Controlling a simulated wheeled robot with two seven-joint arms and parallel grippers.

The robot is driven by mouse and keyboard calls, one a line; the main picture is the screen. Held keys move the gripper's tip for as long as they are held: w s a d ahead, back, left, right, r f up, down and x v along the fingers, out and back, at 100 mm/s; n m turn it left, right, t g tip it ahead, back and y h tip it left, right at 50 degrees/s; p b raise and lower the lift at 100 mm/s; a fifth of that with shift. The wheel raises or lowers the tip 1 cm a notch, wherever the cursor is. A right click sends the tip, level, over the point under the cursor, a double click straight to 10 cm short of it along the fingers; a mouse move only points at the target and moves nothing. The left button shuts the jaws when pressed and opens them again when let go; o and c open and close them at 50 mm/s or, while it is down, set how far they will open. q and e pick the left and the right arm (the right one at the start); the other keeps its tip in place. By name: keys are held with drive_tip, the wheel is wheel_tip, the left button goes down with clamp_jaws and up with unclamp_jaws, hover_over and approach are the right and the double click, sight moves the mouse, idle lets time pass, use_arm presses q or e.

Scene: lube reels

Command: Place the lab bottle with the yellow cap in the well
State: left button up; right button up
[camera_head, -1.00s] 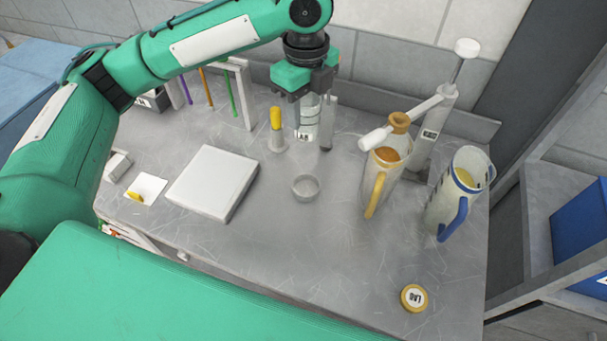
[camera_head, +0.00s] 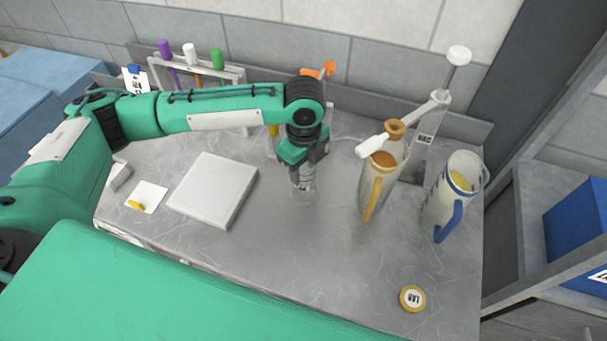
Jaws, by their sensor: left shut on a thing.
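My left gripper (camera_head: 302,160) points down and is shut on a clear glass lab bottle (camera_head: 302,181) with a small label. The bottle is upright, and its top and any cap are hidden by the gripper. Its lower end is at the small round well on the bench, whose rim is mostly hidden by the bottle. I cannot tell whether the bottle's base rests inside the well or hangs just over it. My right gripper is not in view.
A yellow-handled item (camera_head: 273,131) stands behind my gripper, partly hidden. A white square plate (camera_head: 213,189) lies to the left. Right are an amber jug (camera_head: 376,188), a blue-handled jug (camera_head: 440,208) and a pump stand (camera_head: 424,135). A yellow lid (camera_head: 412,298) lies in front right.

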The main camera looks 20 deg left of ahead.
sight(304, 178)
use_arm(q)
wheel_tip(304, 178, down, 4)
drive_tip(key=shift+p, duration=0.3)
drive_tip(key=o, duration=0.9)
drive_tip(key=shift+f, duration=0.1)
drive_tip(key=shift+o, duration=0.2)
wheel_tip(304, 178, up, 12)
drive_tip(key=b, duration=0.2)
drive_tip(key=shift+r, duration=0.2)
